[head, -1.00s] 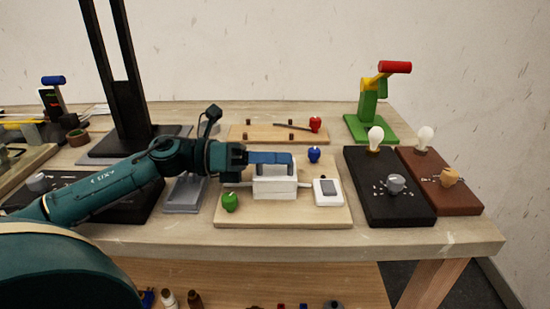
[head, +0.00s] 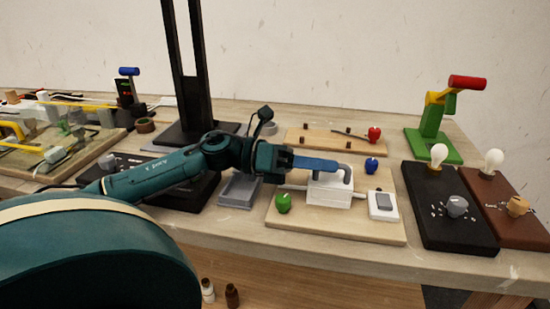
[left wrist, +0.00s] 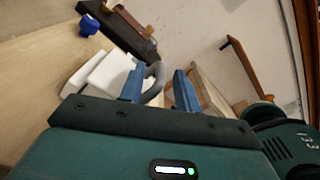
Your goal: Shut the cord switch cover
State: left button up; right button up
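A white box (head: 329,191), seemingly the cord switch housing, sits on a pale wooden board (head: 290,228) with a cord at its sides. A grey curved loop (head: 347,172) stands at its right end; I cannot tell whether it belongs to the cover. My left gripper (head: 334,166) reaches in from the left, its blue fingers just above the box. In the left wrist view the left gripper (left wrist: 160,88) has its fingers apart, with the grey loop (left wrist: 155,80) close to one finger and the white box (left wrist: 108,74) beside it. My right gripper is not in view.
A white rocker switch (head: 383,206), a green knob (head: 283,203) and a blue knob (head: 371,166) are on the same board. A grey tray (head: 239,190) lies left of it. Black (head: 447,225) and brown (head: 512,228) lamp boards stand to the right. A black post (head: 184,70) rises behind.

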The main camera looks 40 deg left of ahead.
pick_arm(q)
jog(key=v, duration=1.1)
jog(key=shift+f, duration=0.1)
